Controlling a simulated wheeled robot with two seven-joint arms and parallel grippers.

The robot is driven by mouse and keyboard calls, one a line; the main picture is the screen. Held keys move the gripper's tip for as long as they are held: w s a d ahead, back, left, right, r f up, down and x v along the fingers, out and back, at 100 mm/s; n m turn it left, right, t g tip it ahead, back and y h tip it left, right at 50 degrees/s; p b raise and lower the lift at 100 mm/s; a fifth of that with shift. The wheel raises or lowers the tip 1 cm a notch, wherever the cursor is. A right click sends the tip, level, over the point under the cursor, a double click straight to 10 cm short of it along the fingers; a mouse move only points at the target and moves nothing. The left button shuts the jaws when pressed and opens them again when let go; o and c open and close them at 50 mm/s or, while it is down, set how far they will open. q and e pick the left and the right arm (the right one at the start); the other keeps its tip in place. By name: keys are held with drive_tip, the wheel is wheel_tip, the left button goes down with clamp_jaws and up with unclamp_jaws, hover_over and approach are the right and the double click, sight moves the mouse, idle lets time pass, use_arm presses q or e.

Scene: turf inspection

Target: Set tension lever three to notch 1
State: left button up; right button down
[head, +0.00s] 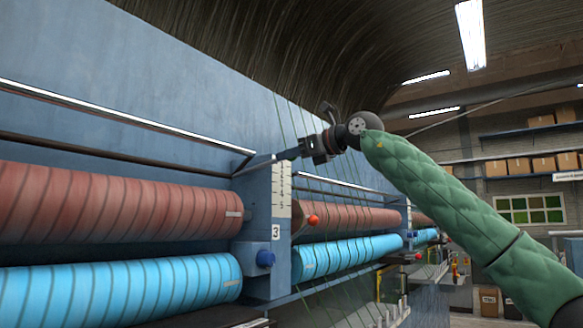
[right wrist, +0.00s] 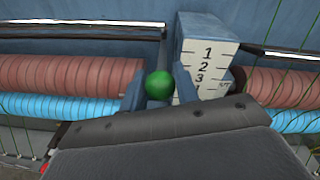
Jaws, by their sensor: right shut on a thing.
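Tension lever three stands at the blue post (head: 262,205) with the "3" plate (head: 276,233). A white notch scale (head: 282,190) numbered from 1 down to 5 is on the post. My right gripper (head: 290,155) is at the scale's top, about level with notch 1, shut on the lever's end. In the right wrist view a green ball knob (right wrist: 158,85) shows just above the gripper's dark body (right wrist: 160,140), left of the scale (right wrist: 205,68). My left gripper is not in view.
Red rollers (head: 110,205) and cyan rollers (head: 120,290) run along the blue machine. Shelves with boxes (head: 533,165) are far right.

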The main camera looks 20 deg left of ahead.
drive_tip(key=shift+a+r, duration=0.1)
drive_tip(key=shift+r, duration=0.75)
drive_tip(key=shift+w+r, duration=0.1)
drive_tip(key=shift+r, duration=0.2)
drive_tip(key=c, duration=1.5)
unclamp_jaws()
drive_tip(key=o, duration=0.4)
drive_tip(key=shift+c, duration=0.2)
drive_tip(key=shift+o, duration=0.2)
drive_tip(key=shift+w, duration=0.1)
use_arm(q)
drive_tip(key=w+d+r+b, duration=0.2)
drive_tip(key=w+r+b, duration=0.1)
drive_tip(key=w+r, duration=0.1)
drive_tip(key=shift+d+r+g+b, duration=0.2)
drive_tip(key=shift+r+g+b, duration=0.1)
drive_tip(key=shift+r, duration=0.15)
use_arm(e)
drive_tip(key=f+v, duration=0.1)
drive_tip(key=v, duration=0.6)
drive_tip(key=shift+d+r, duration=0.4)
drive_tip(key=shift+r, duration=0.1)
